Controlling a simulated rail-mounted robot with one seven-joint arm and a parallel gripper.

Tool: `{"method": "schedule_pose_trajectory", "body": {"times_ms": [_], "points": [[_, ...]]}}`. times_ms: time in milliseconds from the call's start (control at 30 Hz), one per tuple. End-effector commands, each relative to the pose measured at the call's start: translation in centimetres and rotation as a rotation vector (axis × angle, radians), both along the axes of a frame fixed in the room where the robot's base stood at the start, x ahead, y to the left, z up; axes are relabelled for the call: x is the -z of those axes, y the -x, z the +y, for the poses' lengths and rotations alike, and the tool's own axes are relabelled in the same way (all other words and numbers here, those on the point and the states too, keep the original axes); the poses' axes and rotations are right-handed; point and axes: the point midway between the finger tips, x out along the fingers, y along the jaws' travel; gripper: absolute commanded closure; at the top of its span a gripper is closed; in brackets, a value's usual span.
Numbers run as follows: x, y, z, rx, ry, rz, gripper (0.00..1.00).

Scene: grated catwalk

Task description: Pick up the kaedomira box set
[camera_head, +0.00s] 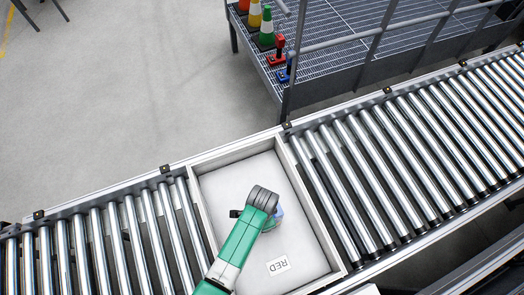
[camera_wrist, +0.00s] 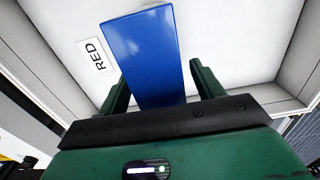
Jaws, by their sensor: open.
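A plain blue box (camera_wrist: 146,50), which may be the kaedomira box set, is inside a white tray (camera_head: 234,151). No writing shows on the face I see. In the head view only a small blue part of the box (camera_head: 279,209) shows beside my green arm. In the wrist view my gripper (camera_wrist: 162,82) is open, with one dark green finger on each side of the box. The near end of the box is hidden behind the gripper body. I cannot tell whether the fingers touch it.
A "RED" label (camera_head: 279,265) lies on the tray floor. The tray's raised walls surround the box, and roller conveyors (camera_head: 400,160) run on both sides. A railed grated platform (camera_head: 340,30) with several coloured cones stands at the back. The far tray floor is clear.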

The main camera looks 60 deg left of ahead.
Motion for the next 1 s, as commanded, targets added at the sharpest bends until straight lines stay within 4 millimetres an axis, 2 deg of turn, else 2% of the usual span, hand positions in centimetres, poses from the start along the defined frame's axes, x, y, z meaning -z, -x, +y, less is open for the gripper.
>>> {"method": "schedule_pose_trajectory", "body": {"times_ms": [100,333,667,1000], "points": [[1.31,0.02,0.01,-0.001,0.000,0.000,0.34],[1.44,-0.01,0.02,-0.001,-0.001,-0.001,0.34],[1.42,-0.02,0.01,-0.001,-0.001,-0.001,0.98],[1.17,-0.07,0.04,-0.001,-0.002,-0.002,1.00]]}}
